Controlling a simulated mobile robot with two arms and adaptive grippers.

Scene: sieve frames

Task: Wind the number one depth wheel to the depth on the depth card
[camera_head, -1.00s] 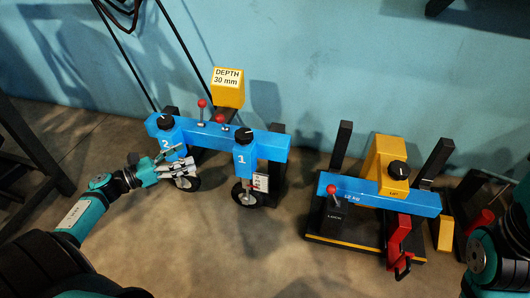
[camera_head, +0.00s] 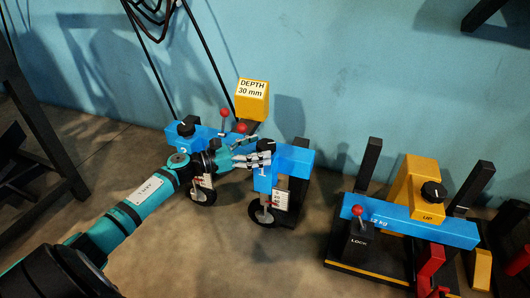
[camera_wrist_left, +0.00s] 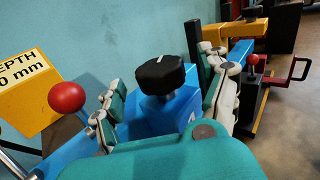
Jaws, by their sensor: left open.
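The depth card (camera_head: 252,88) on a yellow block reads "DEPTH 30 mm"; part of it also shows in the wrist view (camera_wrist_left: 22,75). The number one unit (camera_head: 263,180) is blue, with a small ground wheel (camera_head: 263,214) and a white scale (camera_head: 281,199) below it. In the wrist view, a black knob with a white mark (camera_wrist_left: 160,74) stands on a blue block, between the spread fingers. My left gripper (camera_head: 255,153) is open at the top of the number one unit and hides most of its knob in the head view. Contact with the knob cannot be told.
Red-ball levers (camera_head: 224,113) stand on the blue beam behind my gripper; one is close left in the wrist view (camera_wrist_left: 67,97). The number two knob (camera_head: 186,128) is left of my arm. A weighing stand (camera_head: 410,225) with a lock lever stands right. Floor in front is clear.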

